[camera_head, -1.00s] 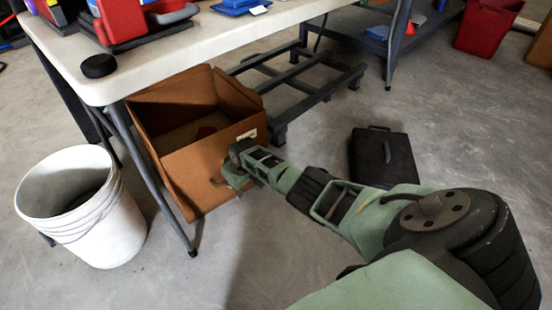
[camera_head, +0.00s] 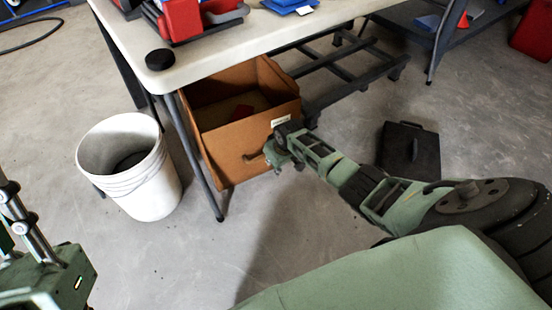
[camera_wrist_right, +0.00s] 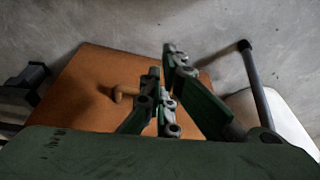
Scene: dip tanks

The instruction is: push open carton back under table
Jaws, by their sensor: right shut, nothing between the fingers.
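The open brown carton (camera_head: 225,160) stands upright on the floor, partly under the front edge of the white table (camera_head: 205,72). Its flaps are up, and something red lies inside. A white label and a small brown knob (camera_head: 250,158) show on its front. My right gripper (camera_head: 279,150) is shut and empty, low at the right part of the carton's front. In the right wrist view the gripper (camera_wrist_right: 163,62) is in front of the brown carton panel (camera_wrist_right: 85,88), with the knob to its left. I cannot tell whether the fingers touch the carton.
A white bucket (camera_head: 150,190) stands left of the carton, beside a grey table leg (camera_head: 200,160). A dark metal frame (camera_head: 345,85) lies behind right under the table. A black case (camera_head: 425,150) lies on the floor at right. Floor in front is clear.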

